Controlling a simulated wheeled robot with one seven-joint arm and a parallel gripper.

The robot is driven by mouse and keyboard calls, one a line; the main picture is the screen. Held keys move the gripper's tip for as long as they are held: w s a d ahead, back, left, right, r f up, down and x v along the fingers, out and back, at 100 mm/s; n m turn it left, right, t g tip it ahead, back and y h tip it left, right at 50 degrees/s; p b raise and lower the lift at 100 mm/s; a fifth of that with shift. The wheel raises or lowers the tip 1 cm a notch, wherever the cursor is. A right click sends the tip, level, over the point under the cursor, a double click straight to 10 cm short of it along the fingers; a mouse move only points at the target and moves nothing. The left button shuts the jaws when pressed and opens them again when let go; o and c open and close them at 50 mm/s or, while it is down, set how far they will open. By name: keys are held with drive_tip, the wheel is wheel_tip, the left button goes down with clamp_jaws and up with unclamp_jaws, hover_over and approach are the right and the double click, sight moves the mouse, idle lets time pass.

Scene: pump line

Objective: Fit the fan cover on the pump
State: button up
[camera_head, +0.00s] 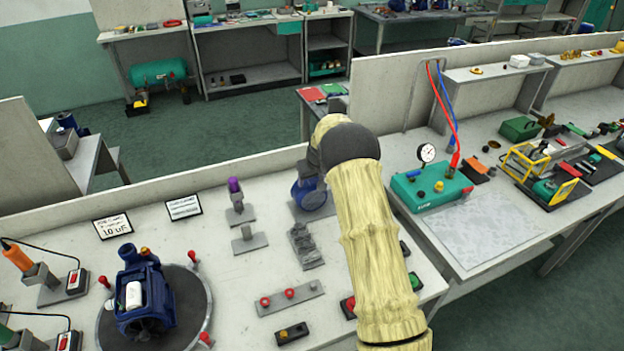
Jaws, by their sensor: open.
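The pump (143,296), a dark blue motor body with a white cylinder on it, sits on a round dark turntable (186,312) at the lower left. A blue rounded part that looks like the fan cover (311,198) stands on a grey base at the back of the bench, partly hidden by my arm. My gripper (306,177) is open, close above and behind this blue part. Its fingertips are mostly hidden, so I cannot tell whether they touch or surround it.
Small stands, one with a purple-topped tool (236,196), and a grey block (305,246) lie between pump and arm. A strip with red knobs (290,298) lies in front. Red-tipped pegs surround the turntable. A green test box (432,187) with hoses stands on the right bench.

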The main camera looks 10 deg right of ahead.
clamp_jaws()
drive_tip(key=shift+s+d+b, duration=0.25)
drive_tip(key=shift+s+b, duration=0.3)
drive_tip(key=shift+s, duration=0.7)
drive_tip(key=shift+s+d+b, duration=0.25)
drive_tip(key=shift+s+b, duration=0.25)
drive_tip(key=shift+s, duration=0.75)
